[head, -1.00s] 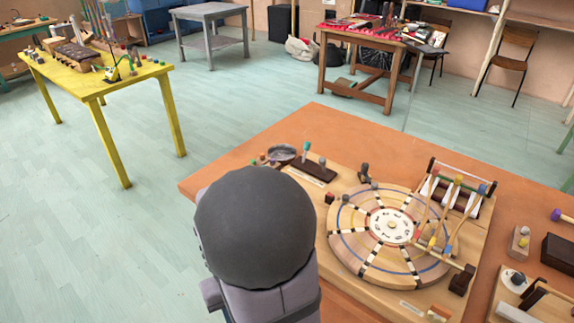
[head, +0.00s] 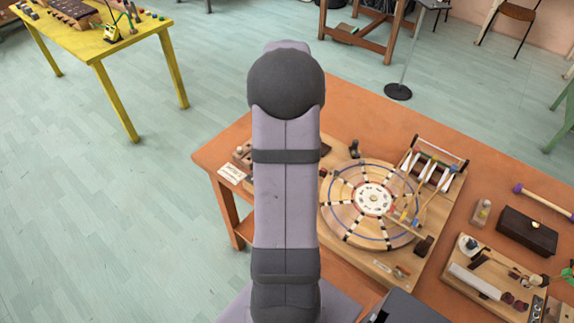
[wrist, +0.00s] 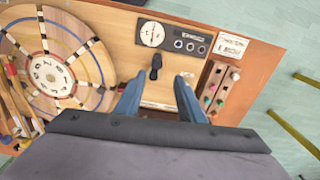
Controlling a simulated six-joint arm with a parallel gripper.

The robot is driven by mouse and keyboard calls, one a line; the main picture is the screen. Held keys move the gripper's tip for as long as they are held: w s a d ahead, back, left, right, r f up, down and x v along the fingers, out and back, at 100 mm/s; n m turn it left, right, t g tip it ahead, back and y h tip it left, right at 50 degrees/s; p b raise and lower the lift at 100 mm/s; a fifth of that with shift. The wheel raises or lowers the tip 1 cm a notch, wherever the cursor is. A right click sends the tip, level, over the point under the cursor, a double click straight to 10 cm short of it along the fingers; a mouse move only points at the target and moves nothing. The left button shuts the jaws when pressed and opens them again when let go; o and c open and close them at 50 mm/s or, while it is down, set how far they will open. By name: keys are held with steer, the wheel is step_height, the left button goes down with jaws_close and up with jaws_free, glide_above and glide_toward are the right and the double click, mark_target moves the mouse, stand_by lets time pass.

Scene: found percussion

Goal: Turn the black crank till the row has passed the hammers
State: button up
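The wooden wheel (head: 347,190), with a white numbered centre and dark radial strips, lies flat on a board. Wooden-handled hammers (head: 424,203) reach over its right side. A small black upright part (head: 354,148), which looks like the crank handle, stands beyond the wheel. In the wrist view the black handle (wrist: 155,67) shows just ahead of and between my gripper's fingertips (wrist: 159,77). My gripper is open, with clear space between its two blue-grey fingers, and nothing is held. In the head view my gripper is hidden behind my arm. The wheel (wrist: 85,52) also shows at the left of the wrist view.
A dark panel (wrist: 202,37) with a white dial and knobs lies just past the handle. A wooden rack (wrist: 212,98) with coloured pegs is close to the right finger. A second instrument board (head: 455,262) and a dark box (head: 525,232) stand at the head view's right.

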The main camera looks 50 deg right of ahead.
steer(key=shift+s+a+m, duration=0.25)
steer(key=shift+a+m, duration=0.05)
steer(key=shift+m, duration=0.4)
steer(key=shift+a+m, duration=0.1)
steer(key=shift+m, duration=0.7)
steer(key=shift+s+f, duration=0.1)
steer(key=shift+f, duration=0.05)
steer(key=shift+f+p, duration=1.05)
steer(key=shift+f, duration=2.55)
jaws_close()
